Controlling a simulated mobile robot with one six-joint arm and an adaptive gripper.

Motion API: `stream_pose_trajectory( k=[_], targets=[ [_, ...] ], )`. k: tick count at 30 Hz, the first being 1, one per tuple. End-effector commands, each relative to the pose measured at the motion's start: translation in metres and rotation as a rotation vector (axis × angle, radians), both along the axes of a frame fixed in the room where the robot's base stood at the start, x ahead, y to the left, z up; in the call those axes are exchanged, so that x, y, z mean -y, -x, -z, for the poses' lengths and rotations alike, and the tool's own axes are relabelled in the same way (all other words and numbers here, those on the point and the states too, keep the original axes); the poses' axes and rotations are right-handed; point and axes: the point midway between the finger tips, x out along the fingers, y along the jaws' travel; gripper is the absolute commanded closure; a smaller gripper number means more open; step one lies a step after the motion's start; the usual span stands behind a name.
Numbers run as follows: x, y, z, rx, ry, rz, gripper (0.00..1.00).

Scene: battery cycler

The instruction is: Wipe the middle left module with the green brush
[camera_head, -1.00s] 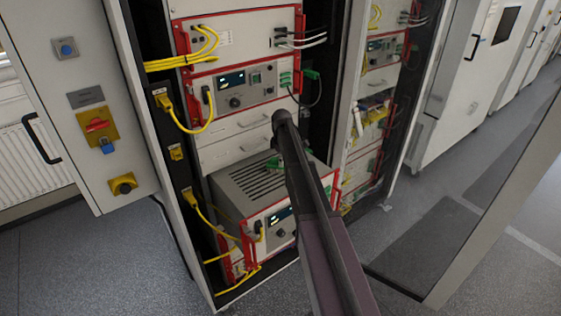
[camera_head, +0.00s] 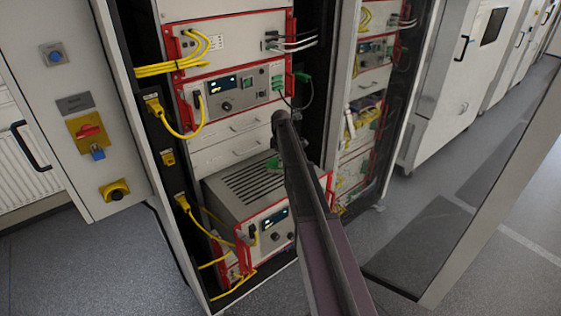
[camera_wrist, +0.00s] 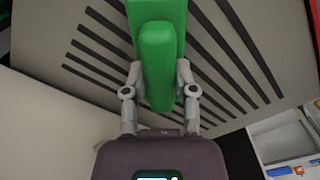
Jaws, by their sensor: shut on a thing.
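The green brush (camera_wrist: 157,60) is upright in the wrist view, between the two fingers of my gripper (camera_wrist: 160,78), which is shut on it. Behind it is the grey slotted top of a module (camera_wrist: 75,75). In the head view this lower module (camera_head: 232,190) sticks out of the left rack. A bit of the green brush (camera_head: 274,163) shows over its top, beside my arm. My arm hides the gripper there. Above is a module with a lit display (camera_head: 252,100) and red side handles. I cannot tell whether the brush touches the slotted top.
Yellow cables (camera_head: 180,132) hang at the left of the rack. A green plug and black cable (camera_head: 304,80) are close to my arm. An open glass door (camera_head: 500,190) stands at the right, and a switch panel (camera_head: 85,130) at the left.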

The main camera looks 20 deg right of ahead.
Motion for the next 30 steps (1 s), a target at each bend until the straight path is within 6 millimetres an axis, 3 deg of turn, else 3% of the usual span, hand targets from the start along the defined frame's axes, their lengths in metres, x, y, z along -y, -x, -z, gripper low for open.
stream_pose_trajectory(
  k=[16, 30],
  targets=[
    [0.029, -0.011, -0.001, 0.0, 0.0, 0.0, 1.0],
    [0.031, -0.012, -0.001, 0.0, -0.001, 0.0, 1.0]
  ],
)
